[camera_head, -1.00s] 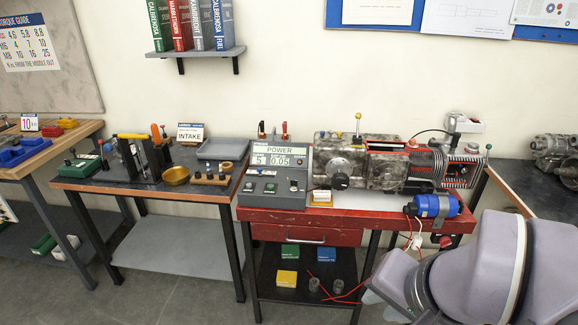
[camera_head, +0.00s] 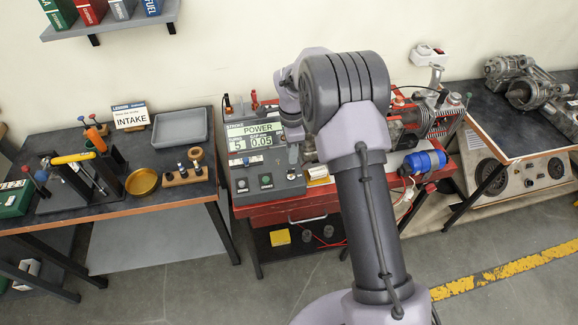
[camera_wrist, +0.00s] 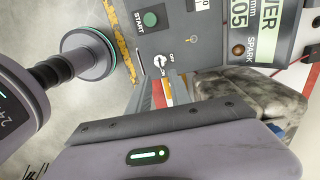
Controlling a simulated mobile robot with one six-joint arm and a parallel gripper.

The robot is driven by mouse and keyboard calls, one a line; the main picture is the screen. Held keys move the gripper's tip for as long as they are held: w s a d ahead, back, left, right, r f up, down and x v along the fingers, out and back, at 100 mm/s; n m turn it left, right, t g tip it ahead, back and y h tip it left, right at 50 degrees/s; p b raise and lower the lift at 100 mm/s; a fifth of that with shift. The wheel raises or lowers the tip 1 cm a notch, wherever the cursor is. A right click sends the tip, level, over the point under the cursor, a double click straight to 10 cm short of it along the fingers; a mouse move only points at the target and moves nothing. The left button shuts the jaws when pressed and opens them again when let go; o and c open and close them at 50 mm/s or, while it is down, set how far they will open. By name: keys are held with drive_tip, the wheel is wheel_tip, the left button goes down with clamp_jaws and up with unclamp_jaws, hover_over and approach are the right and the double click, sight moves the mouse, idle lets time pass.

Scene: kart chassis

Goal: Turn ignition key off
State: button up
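The grey power console (camera_head: 240,205) stands at the left end of the red bench. In the wrist view its panel (camera_wrist: 212,22) appears rotated, with a small pale ignition key (camera_wrist: 159,61) between the ON and OFF marks. The key's exact angle is hard to read. My gripper (camera_wrist: 165,80) reaches toward the key from below in that view, its two fingers apart with a gap between them. I cannot tell whether a finger touches the key. In the head view my gripper (camera_head: 293,156) points down over the console's right part, and the key cannot be made out there.
A green START button (camera_wrist: 150,19) sits near the key, and the POWER display (camera_head: 257,140) is behind. A small white-and-orange box (camera_head: 317,176) stands right of the console. The engine (camera_head: 412,118) and a blue cylinder (camera_head: 424,162) lie farther right. Left of the bench is a gap.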

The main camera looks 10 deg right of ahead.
sight(291, 172)
wheel_tip(291, 172, down, 8)
drive_tip(key=shift+r+b, duration=0.1)
drive_tip(key=shift+b, duration=0.4)
clamp_jaws()
drive_tip(key=shift+w, duration=0.1)
idle(1.0)
